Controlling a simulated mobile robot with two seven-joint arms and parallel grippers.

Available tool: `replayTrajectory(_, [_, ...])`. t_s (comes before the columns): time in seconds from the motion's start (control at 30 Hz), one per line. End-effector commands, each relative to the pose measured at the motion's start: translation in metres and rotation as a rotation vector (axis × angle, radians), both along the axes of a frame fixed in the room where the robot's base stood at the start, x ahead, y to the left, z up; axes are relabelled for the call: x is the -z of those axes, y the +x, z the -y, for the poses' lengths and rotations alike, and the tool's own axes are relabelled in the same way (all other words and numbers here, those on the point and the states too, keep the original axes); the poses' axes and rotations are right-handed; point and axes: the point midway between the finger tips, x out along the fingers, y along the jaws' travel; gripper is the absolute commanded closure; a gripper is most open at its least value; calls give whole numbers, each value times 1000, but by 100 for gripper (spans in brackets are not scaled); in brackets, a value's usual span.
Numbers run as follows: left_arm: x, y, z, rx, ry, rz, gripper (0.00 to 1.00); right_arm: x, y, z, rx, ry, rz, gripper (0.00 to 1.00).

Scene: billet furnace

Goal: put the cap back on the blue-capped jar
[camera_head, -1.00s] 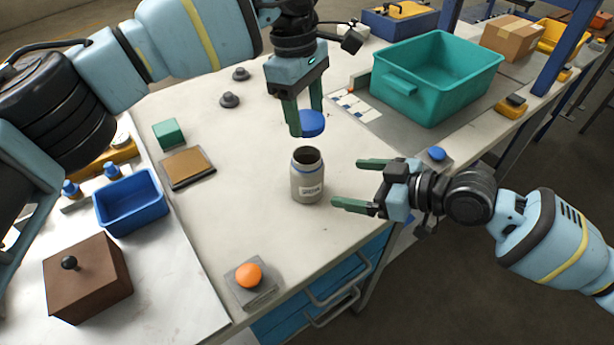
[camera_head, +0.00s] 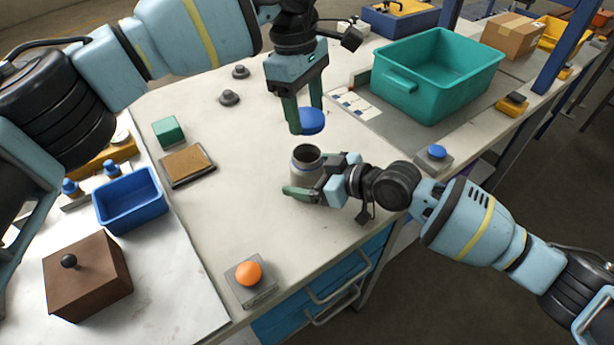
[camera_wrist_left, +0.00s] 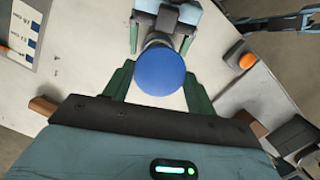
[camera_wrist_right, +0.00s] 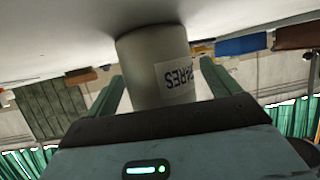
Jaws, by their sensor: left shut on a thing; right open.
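The grey jar (camera_head: 306,158) stands upright and uncapped on the white table, its dark mouth facing up. My left gripper (camera_head: 307,118) is shut on the blue cap (camera_head: 313,122) and holds it above the jar; the cap (camera_wrist_left: 160,71) covers most of the jar in the left wrist view. My right gripper (camera_head: 318,182) is open low at the jar, with a finger on either side of it. In the right wrist view the jar (camera_wrist_right: 158,65), with its printed label, stands between the two fingers. Whether the fingers touch it I cannot tell.
A teal bin (camera_head: 432,80) stands at the back right. An orange button (camera_head: 248,274) is near the front edge, a blue button (camera_head: 437,152) at the right. A blue tray (camera_head: 130,200), brown box (camera_head: 88,275) and green cube (camera_head: 168,130) lie left.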

Motion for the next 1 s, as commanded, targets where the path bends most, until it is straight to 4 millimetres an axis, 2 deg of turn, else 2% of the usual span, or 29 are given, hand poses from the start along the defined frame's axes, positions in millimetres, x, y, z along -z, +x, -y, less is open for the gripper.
replayTrajectory(0.37, [0,0,0,0,0,0,64,1,2,-3,0,0,0,12])
replayTrajectory(0.87, [0,0,0,0,0,0,64,2,2,-3,0,-1,-1,76])
replayTrajectory(1.0, [3,0,0,0,1,-1,64,2,2,-3,0,0,-1,78])
